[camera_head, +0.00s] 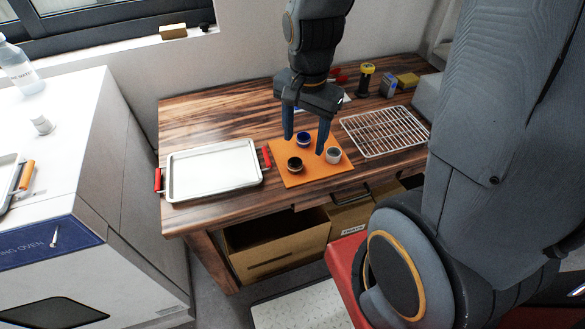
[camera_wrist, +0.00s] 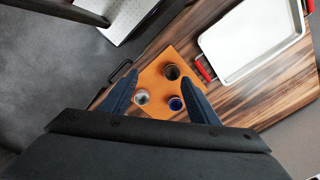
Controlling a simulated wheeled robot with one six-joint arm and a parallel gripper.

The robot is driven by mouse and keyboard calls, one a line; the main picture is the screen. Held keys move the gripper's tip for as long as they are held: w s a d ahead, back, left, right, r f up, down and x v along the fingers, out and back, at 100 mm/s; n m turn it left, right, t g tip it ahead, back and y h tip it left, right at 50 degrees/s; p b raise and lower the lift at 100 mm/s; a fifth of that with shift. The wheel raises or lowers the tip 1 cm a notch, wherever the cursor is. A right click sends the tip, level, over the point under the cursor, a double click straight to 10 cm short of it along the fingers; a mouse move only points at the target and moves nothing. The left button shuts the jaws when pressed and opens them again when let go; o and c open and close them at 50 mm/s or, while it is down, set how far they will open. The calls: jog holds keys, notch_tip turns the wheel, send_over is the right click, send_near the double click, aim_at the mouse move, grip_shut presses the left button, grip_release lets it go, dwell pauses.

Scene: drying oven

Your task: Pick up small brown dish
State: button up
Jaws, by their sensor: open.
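The small brown dish (camera_head: 295,165) is a dark round cup on the orange board (camera_head: 318,176), at its front left in the head view. It also shows in the wrist view (camera_wrist: 171,72), near the middle. A blue dish (camera_head: 304,138) stands behind it and a pale grey dish (camera_head: 333,156) to its right. My gripper (camera_head: 304,146) points down over the board, with its two blue fingers apart and nothing between them. The exact height of the fingers above the dishes is unclear.
A white tray (camera_head: 213,169) with red handles lies left of the board. A wire rack (camera_head: 384,131) lies to the right. Small items, including a dark jar (camera_head: 365,80), stand at the back right. The drying oven (camera_head: 70,240) stands at the left.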

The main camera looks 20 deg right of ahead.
aim_at(295, 160)
jog(key=w+f+m, duration=0.1)
jog(key=f+m, duration=0.2)
jog(key=m, duration=0.2)
jog(key=w+f+m+b, duration=0.1)
jog(key=w+f+m, duration=0.1)
jog(key=m, duration=0.4)
jog(key=w+f+m+b, duration=0.1)
jog(key=w+f+m, duration=0.1)
jog(key=f+m, duration=0.2)
jog(key=shift+w+m+g, duration=0.1)
jog(key=shift+m+g, duration=0.3)
jog(key=shift+m, duration=0.5)
jog(key=shift+w+f+p, duration=0.2)
jog(key=shift+f+p, duration=0.05)
jog(key=shift+f, duration=1.2)
jog(key=shift+w+f+p, duration=0.2)
jog(key=shift+f+p, duration=0.05)
jog(key=shift+f, duration=1.2)
jog(key=c, duration=1.1)
jog(key=shift+r, duration=0.1)
